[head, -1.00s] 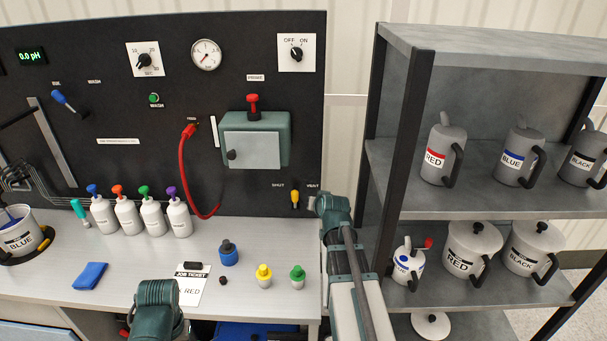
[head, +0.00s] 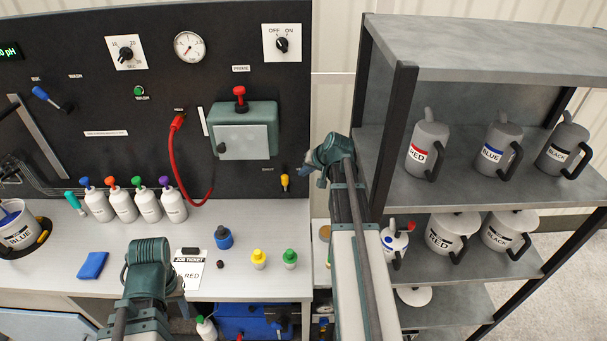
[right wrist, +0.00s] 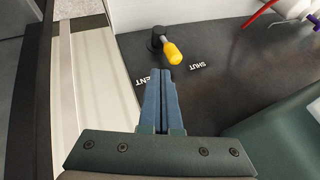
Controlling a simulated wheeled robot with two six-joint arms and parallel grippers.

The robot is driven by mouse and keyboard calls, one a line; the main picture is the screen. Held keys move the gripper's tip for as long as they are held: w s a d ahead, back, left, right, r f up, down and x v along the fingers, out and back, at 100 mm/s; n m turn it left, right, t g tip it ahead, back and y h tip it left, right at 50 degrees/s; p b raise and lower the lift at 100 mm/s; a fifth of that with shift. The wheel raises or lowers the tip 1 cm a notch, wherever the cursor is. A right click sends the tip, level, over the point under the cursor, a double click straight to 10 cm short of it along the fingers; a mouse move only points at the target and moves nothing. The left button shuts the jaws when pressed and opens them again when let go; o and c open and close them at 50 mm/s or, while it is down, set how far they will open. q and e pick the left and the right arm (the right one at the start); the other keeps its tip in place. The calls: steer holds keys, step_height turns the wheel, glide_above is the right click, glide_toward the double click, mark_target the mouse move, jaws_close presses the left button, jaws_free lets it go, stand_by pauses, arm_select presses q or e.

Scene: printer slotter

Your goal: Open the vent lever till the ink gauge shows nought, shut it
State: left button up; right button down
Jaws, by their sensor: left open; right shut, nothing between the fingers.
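The vent lever (head: 284,183) has a yellow knob and hangs low on the right of the black panel. It also shows in the right wrist view (right wrist: 172,52), on a dark pivot near the SHUT and VENT labels. Its exact setting is hard to tell. A round white gauge (head: 189,46) is at the panel's top; its reading is too small to read. My right gripper (right wrist: 163,92) is shut and empty, with its tips short of the lever and apart from it. My left gripper (head: 150,275) is open over the bench's front; its fingertips are mostly hidden.
A green box (head: 243,140) with a red knob juts from the panel left of the lever. A grey shelf rack (head: 470,45) with several jugs stands close right of my right arm.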

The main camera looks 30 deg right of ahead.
mark_target(287, 179)
steer(key=b+x, duration=0.6)
steer(key=x, duration=0.2)
steer(key=shift+w+f, duration=0.2)
steer(key=shift+f, duration=0.15)
steer(key=shift+a+r, duration=0.15)
steer(key=shift+w+a+r, duration=0.25)
steer(key=shift+w+a, duration=0.35)
steer(key=shift+a, duration=0.25)
steer(key=a, duration=0.1)
steer(key=w+a, duration=0.1)
steer(key=shift+w+a, duration=0.3)
steer(key=shift+a, duration=0.3)
